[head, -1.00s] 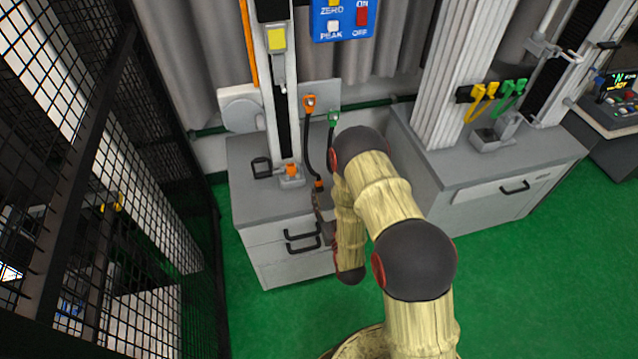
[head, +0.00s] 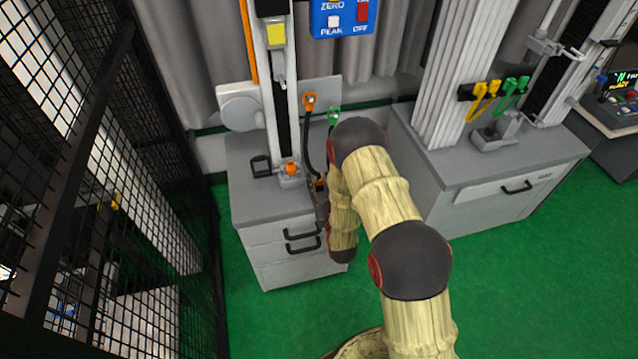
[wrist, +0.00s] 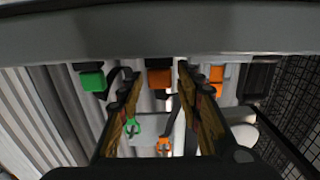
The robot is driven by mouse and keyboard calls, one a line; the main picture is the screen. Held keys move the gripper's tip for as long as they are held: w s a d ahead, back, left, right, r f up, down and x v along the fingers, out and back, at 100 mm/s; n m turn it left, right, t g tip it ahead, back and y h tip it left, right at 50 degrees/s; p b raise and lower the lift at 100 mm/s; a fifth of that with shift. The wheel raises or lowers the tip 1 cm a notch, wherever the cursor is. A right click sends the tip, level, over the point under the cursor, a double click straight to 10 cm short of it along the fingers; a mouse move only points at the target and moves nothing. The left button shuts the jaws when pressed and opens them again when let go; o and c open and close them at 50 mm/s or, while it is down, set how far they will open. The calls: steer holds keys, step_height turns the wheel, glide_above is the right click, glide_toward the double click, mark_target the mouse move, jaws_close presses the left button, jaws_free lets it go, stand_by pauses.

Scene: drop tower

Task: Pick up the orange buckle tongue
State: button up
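An orange buckle tongue (head: 319,184) shows as a small orange end on a black strap in the head view, low over the grey cabinet top beside my gripper. In the wrist view the orange tongue (wrist: 160,78) lies between my fingertips, with a small gap on each side. My gripper (wrist: 158,74) is open around it. In the head view my gripper (head: 321,202) is mostly hidden by my wrist. The strap hangs from an orange hook (head: 309,102). Another orange piece (head: 291,169) sits on the tower base and also shows in the wrist view (wrist: 216,75).
The drop tower (head: 283,110) stands on the grey cabinet (head: 262,206). A green piece (wrist: 92,82) hangs beside the orange tongue in the wrist view, below a green hook (head: 334,116). A black mesh fence (head: 165,150) is at the left. Green floor is clear at the right.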

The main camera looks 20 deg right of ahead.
mark_target(319, 180)
steer(key=c, duration=0.6)
steer(key=shift+r, duration=0.5)
step_height(319, 180, up, 2)
steer(key=shift+r+p, duration=0.15)
steer(key=shift+p, duration=0.65)
steer(key=s+r, duration=1.2)
steer(key=s, duration=0.1)
steer(key=shift+s+a+r, duration=0.2)
steer(key=shift+r, duration=0.15)
